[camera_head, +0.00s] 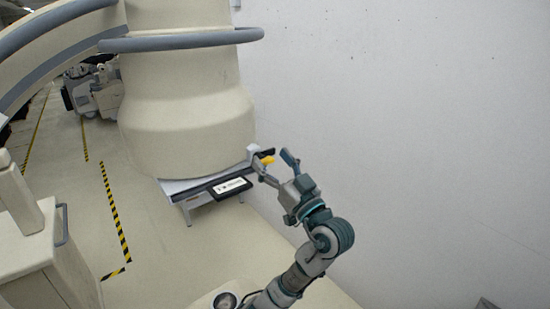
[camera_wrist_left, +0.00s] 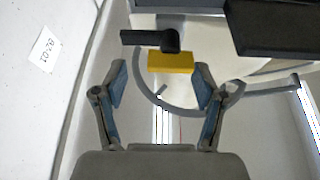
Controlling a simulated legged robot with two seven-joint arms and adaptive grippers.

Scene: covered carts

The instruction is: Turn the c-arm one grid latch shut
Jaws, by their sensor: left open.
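The latch shows as a yellow block (camera_head: 267,160) at the right end of the C-arm's detector unit, close to the wall. In the left wrist view the yellow block (camera_wrist_left: 170,62) sits just below a short black handle (camera_wrist_left: 148,39). I cannot tell which of these parts turns. My left gripper (camera_head: 273,168) is open, with its fingers pointing at the yellow block. In the left wrist view the fingers (camera_wrist_left: 160,75) stand apart on either side of the block, with nothing held. I cannot tell whether they touch it. My right gripper is not in view.
The large cream C-arm column (camera_head: 190,110) stands above the unit, with a grey rail (camera_head: 185,41) around it. A dark panel with a white label (camera_head: 230,187) hangs at the front. A white wall (camera_head: 410,110) rises close on the right. A cream cart (camera_head: 45,255) stands left.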

